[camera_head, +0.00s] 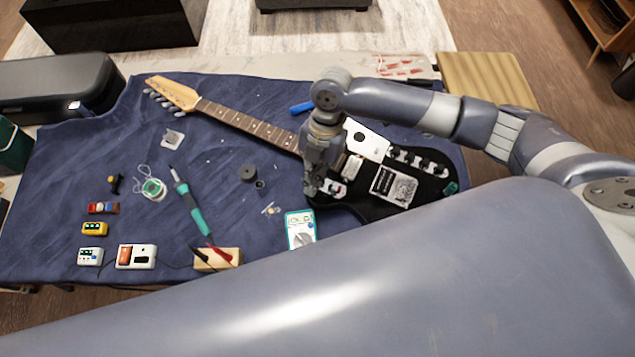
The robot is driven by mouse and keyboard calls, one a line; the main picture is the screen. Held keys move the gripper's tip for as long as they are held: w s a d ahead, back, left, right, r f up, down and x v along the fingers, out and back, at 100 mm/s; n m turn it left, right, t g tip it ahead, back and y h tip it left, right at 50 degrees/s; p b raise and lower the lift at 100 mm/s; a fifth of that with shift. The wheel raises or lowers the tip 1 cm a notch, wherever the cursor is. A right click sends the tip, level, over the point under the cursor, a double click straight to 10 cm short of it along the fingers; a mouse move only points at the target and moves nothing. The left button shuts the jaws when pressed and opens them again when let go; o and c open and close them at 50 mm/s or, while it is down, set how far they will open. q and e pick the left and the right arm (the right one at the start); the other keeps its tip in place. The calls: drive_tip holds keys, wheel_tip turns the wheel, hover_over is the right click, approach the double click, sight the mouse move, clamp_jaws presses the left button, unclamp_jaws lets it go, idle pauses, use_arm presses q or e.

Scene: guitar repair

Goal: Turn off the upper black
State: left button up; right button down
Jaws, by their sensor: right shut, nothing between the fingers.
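An electric guitar with a black body (430,172) and a light wooden neck (245,124) lies on a dark blue cloth (120,160). The body carries a white plate (367,140) and silvery metal parts. I cannot make out which part is the upper black one; small controls near the gripper are partly hidden. My right gripper (312,190) points down at the left edge of the guitar body. Its fingers are shut and empty; whether they touch the guitar is unclear. My left gripper is not in view.
A black case (60,88) stands at the back left. My large arm link covers the front right.

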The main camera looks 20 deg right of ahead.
drive_tip(key=p+x, duration=0.1)
drive_tip(key=x, duration=0.4)
drive_tip(key=shift+s+a+f, duration=0.15)
drive_tip(key=shift+s+f, duration=0.1)
drive_tip(key=shift+f, duration=0.05)
drive_tip(key=shift+w+d+f+p, duration=0.2)
drive_tip(key=shift+w+d+p, duration=0.25)
drive_tip(key=shift+w, duration=0.05)
drive_tip(key=shift+w+d+f+p, duration=0.25)
drive_tip(key=shift+w+d+p, duration=0.2)
drive_tip(key=shift+w, duration=0.05)
drive_tip(key=shift+w+d+f, duration=0.1)
drive_tip(key=shift+w+d, duration=0.3)
drive_tip(key=shift+d, duration=0.05)
